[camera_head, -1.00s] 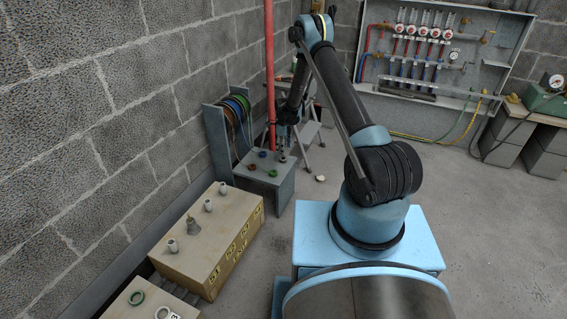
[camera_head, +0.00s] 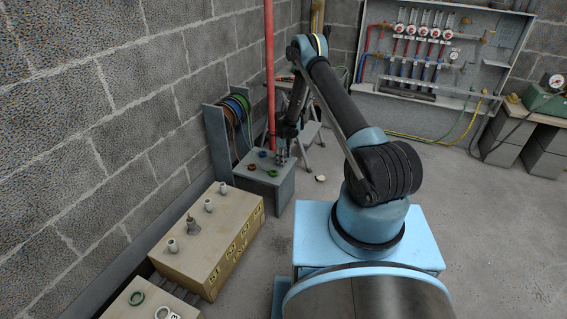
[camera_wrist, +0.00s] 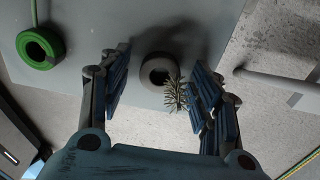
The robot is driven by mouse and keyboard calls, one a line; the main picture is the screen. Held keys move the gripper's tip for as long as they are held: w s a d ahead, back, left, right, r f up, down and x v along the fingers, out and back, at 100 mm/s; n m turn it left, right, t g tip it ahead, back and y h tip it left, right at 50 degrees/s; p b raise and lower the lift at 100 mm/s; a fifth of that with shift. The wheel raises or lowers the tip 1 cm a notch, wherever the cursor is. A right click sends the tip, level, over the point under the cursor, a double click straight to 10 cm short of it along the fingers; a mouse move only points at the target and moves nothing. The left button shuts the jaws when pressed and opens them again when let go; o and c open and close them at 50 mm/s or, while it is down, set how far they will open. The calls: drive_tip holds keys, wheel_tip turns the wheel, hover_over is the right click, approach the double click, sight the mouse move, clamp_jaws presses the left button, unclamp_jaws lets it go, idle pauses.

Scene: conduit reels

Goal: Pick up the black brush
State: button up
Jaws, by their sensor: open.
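A spiky tuft of dark and pale bristles, which looks like the brush (camera_wrist: 176,94), shows in the wrist view. It lies between my fingers, close to the right one; whether it touches that finger I cannot tell. A grey-brown ring-shaped roll (camera_wrist: 148,72) is just beside it, also between the fingers. The brush's handle does not show clearly. My gripper (camera_wrist: 161,68) is open, its blue-padded fingers spread on both sides. In the head view my gripper (camera_head: 281,152) is low over the right back part of the grey box top; the brush is too small to make out there.
A green coil (camera_wrist: 38,49) lies left of my fingers on the grey box (camera_head: 271,181). A reel rack (camera_head: 228,130) stands at its left and a red pipe (camera_head: 269,70) behind. A grey bar (camera_wrist: 275,80) is at right. A wooden crate (camera_head: 205,240) stands in front.

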drive_tip(key=c, duration=1)
drive_tip(key=shift+o, duration=0.2)
drive_tip(key=shift+r, duration=0.1)
